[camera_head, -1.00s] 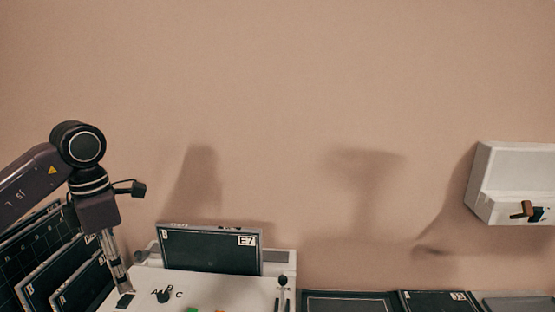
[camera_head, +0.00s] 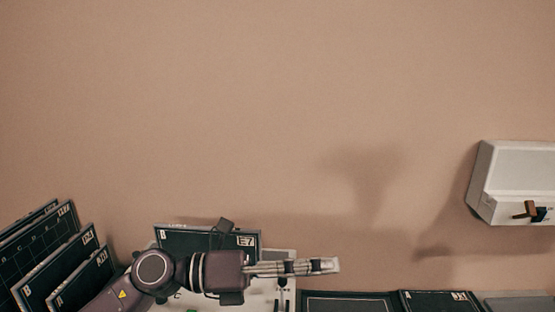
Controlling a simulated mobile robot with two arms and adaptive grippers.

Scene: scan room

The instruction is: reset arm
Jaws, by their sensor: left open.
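My left arm comes in from the lower left, low in the head view. Its gripper (camera_head: 322,266) points to the right, with its fingers level in front of the white device (camera_head: 279,256). The gripper is open and nothing shows between its fingers. The wrist covers part of the dark plate marked E7 (camera_head: 200,237), which stands upright in the white device, and most of the device's front panel. My right gripper is not in view.
Several dark plates (camera_head: 62,262) stand upright in a row at the left. Flat dark panels (camera_head: 350,301) lie along the bottom right. A white wall box (camera_head: 515,180) with a small lever (camera_head: 525,210) hangs at the right. The wall above is bare.

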